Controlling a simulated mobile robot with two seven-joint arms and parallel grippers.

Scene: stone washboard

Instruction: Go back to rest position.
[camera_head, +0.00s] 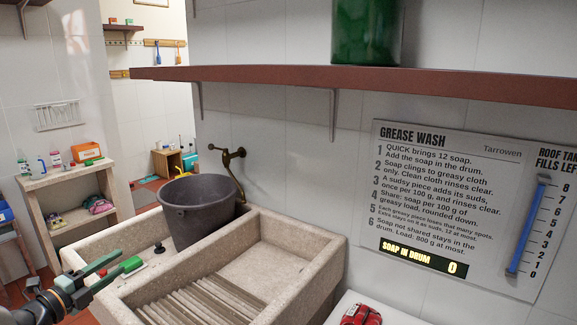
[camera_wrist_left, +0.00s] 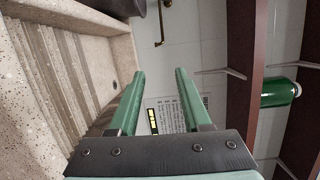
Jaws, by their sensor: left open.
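My left gripper (camera_head: 119,261) comes in from the lower left, over the left edge of the stone sink. Its green fingers are apart. In the left wrist view the left gripper (camera_wrist_left: 160,73) is open, with nothing between the fingers. A bright green block (camera_head: 131,264) shows right beside the fingertips, seemingly on the sink's ledge; whether they touch I cannot tell. The stone washboard sink (camera_head: 296,285) has a ribbed slope (camera_head: 205,303); it also shows at left in the left wrist view (camera_wrist_left: 85,20). My right gripper is not in view.
A dark bucket (camera_head: 198,215) stands in the sink's back left under a brass tap (camera_head: 232,160). A shelf (camera_head: 270,75) with a green container (camera_head: 365,30) juts out above. A red object (camera_head: 361,315) lies at right. A side shelf unit (camera_head: 65,178) stands at left.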

